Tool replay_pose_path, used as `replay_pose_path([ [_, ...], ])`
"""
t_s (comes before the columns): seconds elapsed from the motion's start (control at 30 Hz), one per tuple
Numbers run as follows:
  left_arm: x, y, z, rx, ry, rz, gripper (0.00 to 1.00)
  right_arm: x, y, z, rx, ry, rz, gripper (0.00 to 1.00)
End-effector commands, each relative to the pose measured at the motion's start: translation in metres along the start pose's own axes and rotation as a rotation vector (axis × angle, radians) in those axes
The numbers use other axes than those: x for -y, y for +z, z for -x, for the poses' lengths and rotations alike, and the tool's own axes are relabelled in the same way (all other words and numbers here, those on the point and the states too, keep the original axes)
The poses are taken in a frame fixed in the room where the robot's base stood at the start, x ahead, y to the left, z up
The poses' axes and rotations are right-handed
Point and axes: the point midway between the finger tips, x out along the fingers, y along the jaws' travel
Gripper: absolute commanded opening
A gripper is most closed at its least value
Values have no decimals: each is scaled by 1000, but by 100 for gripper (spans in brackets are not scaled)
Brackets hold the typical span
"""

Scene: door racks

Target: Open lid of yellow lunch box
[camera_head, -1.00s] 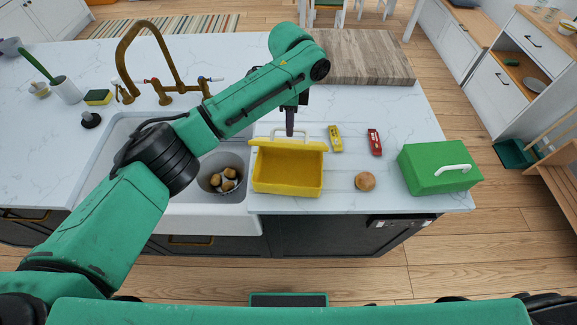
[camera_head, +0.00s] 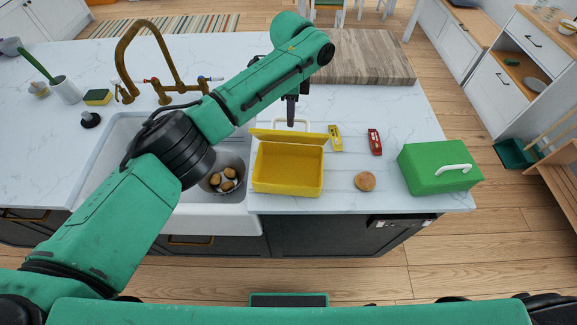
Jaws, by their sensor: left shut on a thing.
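The yellow lunch box (camera_head: 288,187) stands open on the white counter by the sink. Its interior shows, and no items are visible in it. Its yellow lid (camera_head: 290,137) is raised along the back edge and tilted back, seen nearly edge-on. A white handle (camera_head: 277,121) sticks up behind the lid. My left gripper (camera_head: 291,116) points down behind the lid, shut on the white handle. The exact contact is small and partly hidden. My right gripper is not in view.
A green lunch box (camera_head: 428,172), a bun-like item (camera_head: 365,181), and yellow (camera_head: 335,138) and red (camera_head: 375,142) packets lie to the right. The sink (camera_head: 195,212) with a bowl of potatoes and a brass faucet (camera_head: 150,62) are left. A wooden board (camera_head: 362,58) lies behind.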

Motion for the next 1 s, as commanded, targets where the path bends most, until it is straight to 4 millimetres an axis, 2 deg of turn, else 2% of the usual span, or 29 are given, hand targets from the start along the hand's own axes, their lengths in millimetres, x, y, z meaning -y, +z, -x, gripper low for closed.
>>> replay_pose_path([
  [0.77,13,0,1,-1,1,-1,1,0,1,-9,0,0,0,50],
  [0.8,13,0,1,-1,1,-1,19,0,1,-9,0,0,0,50],
  [0.9,13,0,1,-1,1,-1,50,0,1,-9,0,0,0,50],
  [1.0,13,0,1,0,1,-1,50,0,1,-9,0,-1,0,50],
])
